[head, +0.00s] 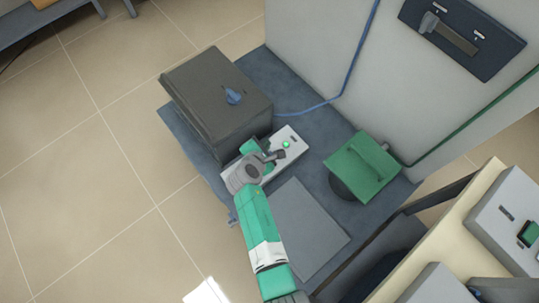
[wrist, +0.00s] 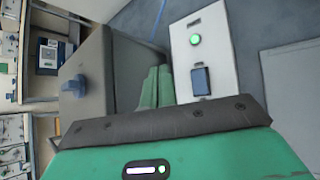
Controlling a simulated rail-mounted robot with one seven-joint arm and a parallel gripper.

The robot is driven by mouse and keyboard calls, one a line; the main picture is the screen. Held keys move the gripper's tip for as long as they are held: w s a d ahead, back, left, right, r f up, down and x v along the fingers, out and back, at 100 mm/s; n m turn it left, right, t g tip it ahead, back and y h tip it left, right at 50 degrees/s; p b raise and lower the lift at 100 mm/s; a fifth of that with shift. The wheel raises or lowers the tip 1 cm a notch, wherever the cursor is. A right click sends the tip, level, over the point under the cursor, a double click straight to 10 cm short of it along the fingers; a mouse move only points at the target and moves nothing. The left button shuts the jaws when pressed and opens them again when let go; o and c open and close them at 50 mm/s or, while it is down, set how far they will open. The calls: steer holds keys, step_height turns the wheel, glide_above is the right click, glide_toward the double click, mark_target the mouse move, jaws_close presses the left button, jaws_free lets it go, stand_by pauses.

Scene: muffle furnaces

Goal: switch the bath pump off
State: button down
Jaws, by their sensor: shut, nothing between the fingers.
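A pale control panel (head: 293,147) lies beside a dark grey box (head: 215,95) with a blue knob (head: 234,96). The panel also shows in the wrist view (wrist: 219,60). It carries a lit green lamp (wrist: 195,39) and a dark blue switch (wrist: 201,81); which way the switch is set I cannot tell. My gripper (wrist: 157,70) is shut and empty, its green fingers close together to the left of the switch, between box and panel. Contact with the panel is unclear.
A flat grey plate (head: 306,228) lies in front. A large grey cabinet wall (head: 320,50) rises behind, with a blue cable (head: 345,80) running down it. A cream bench (head: 440,240) is at lower right.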

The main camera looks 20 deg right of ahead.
steer(key=f+b, duration=0.5)
steer(key=b, duration=0.1)
steer(key=d+f+b, duration=0.1)
steer(key=f+b, duration=0.1)
steer(key=f, duration=0.1)
steer(key=shift+w+d+f+b, duration=0.1)
steer(key=shift+w+f+b, duration=0.05)
steer(key=shift+f+b, duration=0.25)
stand_by(1.7)
steer(key=shift+f+b, duration=0.3)
steer(key=shift+f, duration=0.05)
steer(key=shift+d+f, duration=0.1)
steer(key=shift+f, duration=0.25)
stand_by(0.5)
steer(key=shift+r, duration=0.15)
steer(key=shift+r+p, duration=0.6)
steer(key=shift+r, duration=0.05)
